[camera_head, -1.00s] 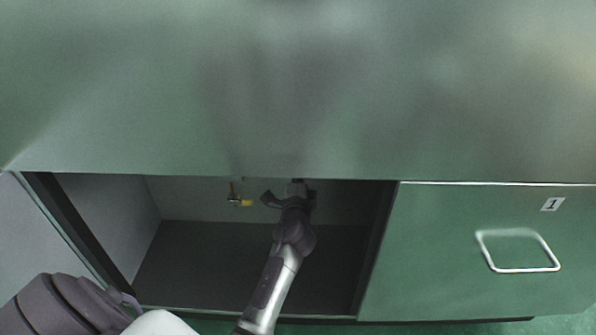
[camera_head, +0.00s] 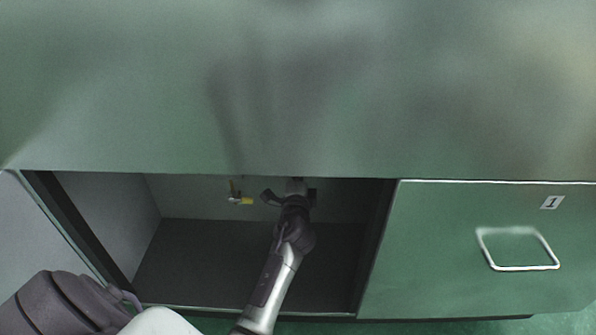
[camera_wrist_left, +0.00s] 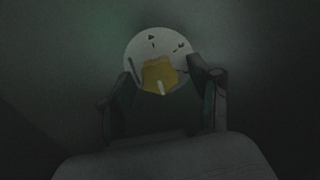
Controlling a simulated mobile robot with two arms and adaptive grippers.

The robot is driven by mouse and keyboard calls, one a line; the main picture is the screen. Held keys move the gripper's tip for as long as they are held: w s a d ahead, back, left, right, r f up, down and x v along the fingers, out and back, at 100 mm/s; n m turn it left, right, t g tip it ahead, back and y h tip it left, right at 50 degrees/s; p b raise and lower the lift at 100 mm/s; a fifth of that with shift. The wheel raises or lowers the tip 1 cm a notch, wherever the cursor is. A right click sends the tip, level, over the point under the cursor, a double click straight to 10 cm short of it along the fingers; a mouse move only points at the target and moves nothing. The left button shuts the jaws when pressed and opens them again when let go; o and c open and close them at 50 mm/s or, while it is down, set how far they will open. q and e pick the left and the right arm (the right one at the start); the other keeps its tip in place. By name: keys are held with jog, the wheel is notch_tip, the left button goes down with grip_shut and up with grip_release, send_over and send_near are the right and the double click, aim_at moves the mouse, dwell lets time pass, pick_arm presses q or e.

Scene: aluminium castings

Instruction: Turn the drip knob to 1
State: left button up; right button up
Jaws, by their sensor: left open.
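In the left wrist view the yellow drip knob (camera_wrist_left: 159,72) sits on a round white dial (camera_wrist_left: 146,42) with small dark marks that I cannot read. A short white line on the knob lies at its lower edge in the picture. My left gripper (camera_wrist_left: 162,80) is open, with one finger on each side of the knob; I cannot tell whether they touch it. In the head view my left gripper (camera_head: 287,196) reaches inside the open cabinet to its back wall, and the knob cannot be made out there. My right gripper is not in view.
A small valve with a yellow handle (camera_head: 246,201) is left of my gripper on the back wall. The green counter front (camera_head: 300,100) overhangs the opening. A green door (camera_head: 430,250) with a metal handle and a label "1" closes the right side. The cabinet floor (camera_head: 190,262) is clear.

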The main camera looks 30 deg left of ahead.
pick_arm(q)
jog(key=v, duration=0.7)
jog(key=shift+s+d, duration=0.1)
jog(key=shift+s, duration=0.05)
